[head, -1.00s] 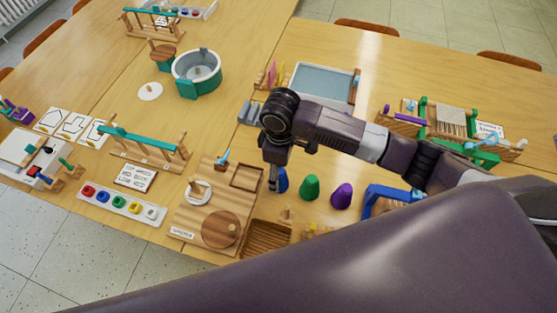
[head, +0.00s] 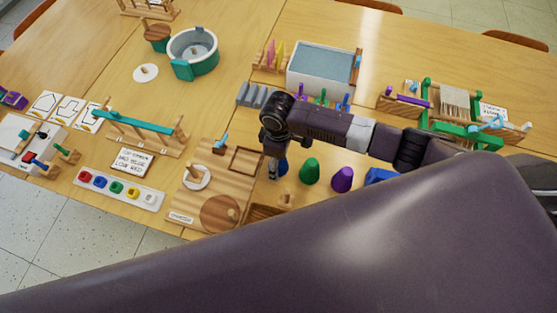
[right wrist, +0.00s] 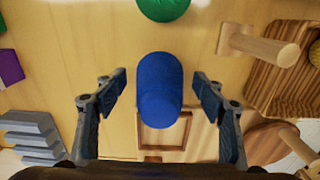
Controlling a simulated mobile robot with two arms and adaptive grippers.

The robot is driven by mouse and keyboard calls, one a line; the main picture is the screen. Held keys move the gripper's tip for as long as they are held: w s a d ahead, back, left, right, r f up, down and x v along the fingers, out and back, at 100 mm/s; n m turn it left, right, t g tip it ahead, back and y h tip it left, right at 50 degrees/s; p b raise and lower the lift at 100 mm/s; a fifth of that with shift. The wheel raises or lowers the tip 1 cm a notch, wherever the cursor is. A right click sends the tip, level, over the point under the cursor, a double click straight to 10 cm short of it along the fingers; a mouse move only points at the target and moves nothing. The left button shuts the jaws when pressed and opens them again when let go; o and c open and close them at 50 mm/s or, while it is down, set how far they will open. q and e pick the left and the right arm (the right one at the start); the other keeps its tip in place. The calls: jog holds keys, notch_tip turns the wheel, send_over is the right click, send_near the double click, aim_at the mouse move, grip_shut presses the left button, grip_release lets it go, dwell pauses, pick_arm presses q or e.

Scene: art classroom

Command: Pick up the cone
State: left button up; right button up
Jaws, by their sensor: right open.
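A blue cone (right wrist: 159,90) stands between the two open fingers of my right gripper (right wrist: 160,92) in the right wrist view, with a gap on both sides. In the head view the blue cone (head: 283,168) is mostly hidden behind my right gripper (head: 272,170). A green cone (head: 309,171) and a purple cone (head: 343,179) stand in a row to its right. The green cone (right wrist: 163,8) also shows at the top of the right wrist view. My left gripper is not in view.
A wooden board with a disc (head: 190,215) lies left of the blue cone. A grey stepped block (right wrist: 32,135) and a wooden peg stand (right wrist: 262,45) are near my right gripper. A white basin (head: 318,85) stands behind. My own arm covers the front right.

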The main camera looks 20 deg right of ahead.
jog(key=shift+f, duration=0.4)
jog(key=shift+c, duration=0.2)
jog(key=c, duration=1.3)
jog(key=shift+c, duration=0.2)
notch_tip(320, 180, up, 20)
jog(key=b, duration=0.2)
